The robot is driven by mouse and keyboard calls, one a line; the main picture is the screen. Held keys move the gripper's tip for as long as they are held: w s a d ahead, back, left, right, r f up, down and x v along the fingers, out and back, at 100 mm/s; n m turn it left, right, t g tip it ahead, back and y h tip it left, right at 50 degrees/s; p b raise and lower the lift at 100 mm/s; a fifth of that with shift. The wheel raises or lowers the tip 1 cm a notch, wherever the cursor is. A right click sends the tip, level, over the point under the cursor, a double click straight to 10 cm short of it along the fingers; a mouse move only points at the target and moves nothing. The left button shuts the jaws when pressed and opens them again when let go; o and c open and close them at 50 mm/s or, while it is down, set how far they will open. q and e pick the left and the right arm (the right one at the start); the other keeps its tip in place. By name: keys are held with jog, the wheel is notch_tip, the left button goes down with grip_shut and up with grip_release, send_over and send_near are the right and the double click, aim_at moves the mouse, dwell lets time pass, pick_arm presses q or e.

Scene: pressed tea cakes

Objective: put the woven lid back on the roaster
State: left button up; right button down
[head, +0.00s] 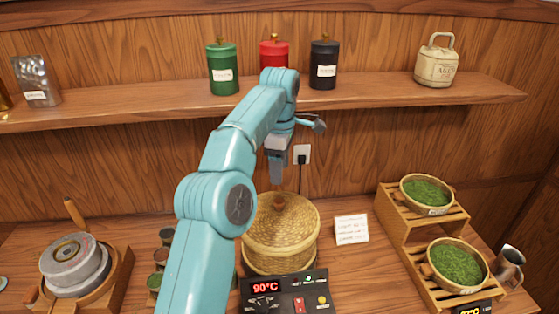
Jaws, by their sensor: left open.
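The woven lid (300,217) is round and tan with a wooden knob at its top. It sits level over the woven basket body of the roaster (282,263), behind a black control panel reading 90°C. My left arm comes in from the lower left and reaches over the counter. My left gripper (278,180) points down just above the lid's knob and is open. I cannot tell whether its fingers touch the knob. The arm hides the counter left of the roaster. My right gripper is not in view.
A shelf (390,98) with green, red and black canisters runs behind the arm. A white card (351,229) stands right of the roaster. A wooden stand (396,225) holds two baskets of green leaves. A stone mill (75,268) and small jars stand left.

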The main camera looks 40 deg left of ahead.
pick_arm(q)
jog(key=shift+s+r, duration=0.15)
jog(key=shift+r, duration=0.75)
jog(key=shift+f, duration=0.1)
